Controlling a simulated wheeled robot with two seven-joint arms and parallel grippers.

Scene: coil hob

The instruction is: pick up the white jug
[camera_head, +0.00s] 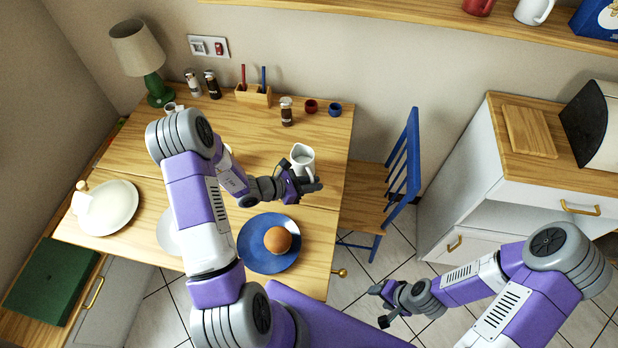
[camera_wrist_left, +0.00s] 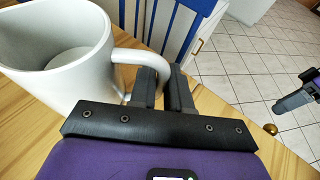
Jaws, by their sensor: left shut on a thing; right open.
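The white jug (camera_head: 302,157) stands upright on the wooden table, near its right edge in the head view. It also shows large at the left of the left wrist view (camera_wrist_left: 60,60), with its handle (camera_wrist_left: 135,57) on the right. My left gripper (camera_head: 312,185) is at the jug's near side, its fingers shut on the handle (camera_wrist_left: 160,85). The jug's base looks at table level; I cannot tell whether it is lifted. My right gripper (camera_head: 380,305) is open and empty over the floor, away from the table.
A blue plate (camera_head: 250,262) with a bun (camera_head: 277,240) lies near the jug. A pepper mill (camera_head: 286,112), a red cup (camera_head: 310,106) and a blue cup (camera_head: 334,109) stand behind it. A blue chair (camera_head: 405,165) is right of the table. A lamp (camera_head: 139,55) stands far left.

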